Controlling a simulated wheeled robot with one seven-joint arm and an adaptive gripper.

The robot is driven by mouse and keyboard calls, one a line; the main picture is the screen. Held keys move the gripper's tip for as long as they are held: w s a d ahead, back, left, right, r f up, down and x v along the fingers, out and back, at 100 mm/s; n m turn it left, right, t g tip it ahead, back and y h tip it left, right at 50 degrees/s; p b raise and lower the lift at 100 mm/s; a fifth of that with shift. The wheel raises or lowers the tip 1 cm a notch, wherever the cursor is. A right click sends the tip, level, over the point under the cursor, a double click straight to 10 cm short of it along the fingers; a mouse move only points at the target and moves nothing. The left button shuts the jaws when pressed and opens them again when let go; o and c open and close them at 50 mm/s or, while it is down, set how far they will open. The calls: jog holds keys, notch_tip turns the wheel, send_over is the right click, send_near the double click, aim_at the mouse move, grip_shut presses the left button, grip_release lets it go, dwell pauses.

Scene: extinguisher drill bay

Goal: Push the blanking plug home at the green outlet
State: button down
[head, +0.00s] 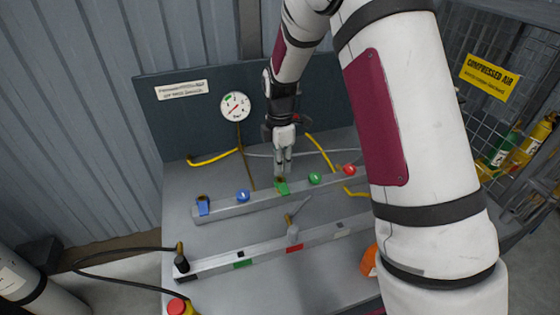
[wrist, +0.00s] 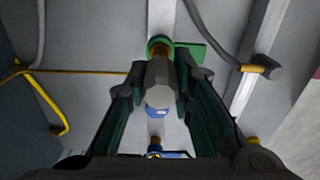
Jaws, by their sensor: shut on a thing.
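The green outlet (head: 282,188) sits on the rear rail; in the wrist view its green and brass fitting (wrist: 160,46) shows just beyond my fingertips, with a green tab at its side. My gripper (head: 283,168) points down right over this outlet. In the wrist view my gripper (wrist: 160,75) is shut on a grey, faceted body, which I take for the blanking plug (wrist: 160,92). The plug lines up with the outlet in that view. Whether it touches the outlet, or how deep it sits, I cannot tell. In the head view the fingers hide the plug.
The rear rail also carries a blue outlet (head: 203,206), a blue knob (head: 243,196), a green knob (head: 315,178) and a red knob (head: 350,170). A front rail (head: 215,264) holds a hose end (head: 181,262) and a grey-handled part (head: 293,234). A gauge (head: 235,106) hangs behind.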

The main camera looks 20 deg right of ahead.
jog(key=shift+f+b, duration=0.6)
jog(key=shift+f, duration=1.3)
dwell(1.0)
jog(key=c, duration=1.3)
grip_release()
notch_tip(320, 180, up, 10)
jog(key=shift+r, duration=0.25)
jog(key=shift+s+r, duration=0.1)
jog(key=shift+r, duration=0.85)
jog(key=s+r+m+t, duration=0.2)
jog(key=s+r+m, duration=0.55)
jog(key=s, duration=0.35)
jog(key=s+r+m+t, duration=0.2)
jog(key=s+r+m, duration=0.4)
jog(key=s+r, duration=0.3)
jog(key=s+m, duration=0.1)
jog(key=s, duration=0.2)
jog(key=s+f+m, duration=0.1)
jog(key=s+m, duration=0.1)
jog(key=s, duration=0.1)
jog(key=s+f+m+t, duration=0.1)
jog(key=s+m, duration=0.1)
jog(key=s, duration=0.1)
jog(key=shift+s+d, duration=0.15)
jog(key=shift+s, duration=0.1)
